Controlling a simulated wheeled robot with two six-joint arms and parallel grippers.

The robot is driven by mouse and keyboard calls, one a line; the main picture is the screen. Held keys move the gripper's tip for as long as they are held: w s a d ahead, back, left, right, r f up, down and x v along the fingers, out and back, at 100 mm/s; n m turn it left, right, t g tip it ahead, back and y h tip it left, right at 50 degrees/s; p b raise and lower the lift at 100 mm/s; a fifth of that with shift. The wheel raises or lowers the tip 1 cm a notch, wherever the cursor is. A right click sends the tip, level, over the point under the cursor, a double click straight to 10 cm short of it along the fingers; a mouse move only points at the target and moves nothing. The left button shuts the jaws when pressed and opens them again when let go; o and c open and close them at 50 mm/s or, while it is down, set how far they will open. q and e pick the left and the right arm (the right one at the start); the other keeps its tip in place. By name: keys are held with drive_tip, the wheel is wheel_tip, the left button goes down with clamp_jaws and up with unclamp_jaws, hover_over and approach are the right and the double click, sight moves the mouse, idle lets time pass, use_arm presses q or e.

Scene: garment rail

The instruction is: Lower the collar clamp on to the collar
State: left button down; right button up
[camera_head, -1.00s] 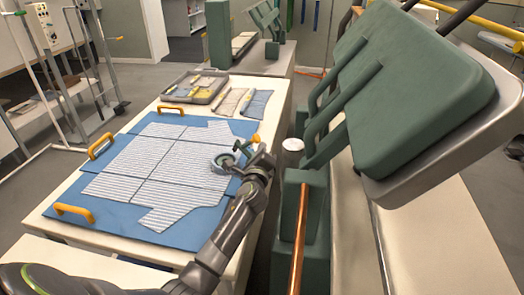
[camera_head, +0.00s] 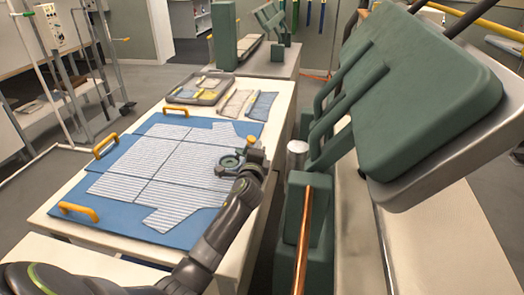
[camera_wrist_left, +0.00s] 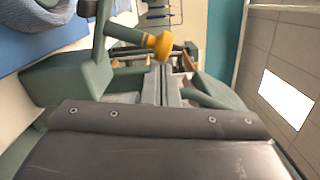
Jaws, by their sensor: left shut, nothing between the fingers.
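The collar clamp (camera_head: 230,163) is a dark green ring with a yellow knob (camera_head: 252,139) near its hinge end. It appears low and roughly flat over the collar end of the striped shirt (camera_head: 160,165), which lies spread on a blue board. Most of the collar is hidden under the ring, and I cannot tell whether they touch. My left gripper (camera_head: 247,165) is shut and empty, just right of the clamp. In the left wrist view the yellow knob (camera_wrist_left: 161,45) is close ahead of my left gripper (camera_wrist_left: 165,88). My right gripper is out of view.
The blue board (camera_head: 190,232) has yellow handles (camera_head: 79,212) at its left. A grey tray (camera_head: 200,88) and folded cloths (camera_head: 248,104) lie behind it. A large green padded press (camera_head: 430,100) stands open at the right. A wheeled rail frame (camera_head: 75,90) stands at left.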

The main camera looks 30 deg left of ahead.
use_arm(q)
drive_tip(key=n, duration=0.1)
drive_tip(key=a+n, duration=0.1)
drive_tip(key=n, duration=0.1)
drive_tip(key=shift+s+a, duration=0.25)
drive_tip(key=shift+a, duration=0.05)
drive_tip(key=shift+a+f, duration=0.1)
drive_tip(key=shift+a, duration=0.2)
drive_tip(key=shift+s+f, duration=0.1)
drive_tip(key=shift+s, duration=0.05)
idle(0.4)
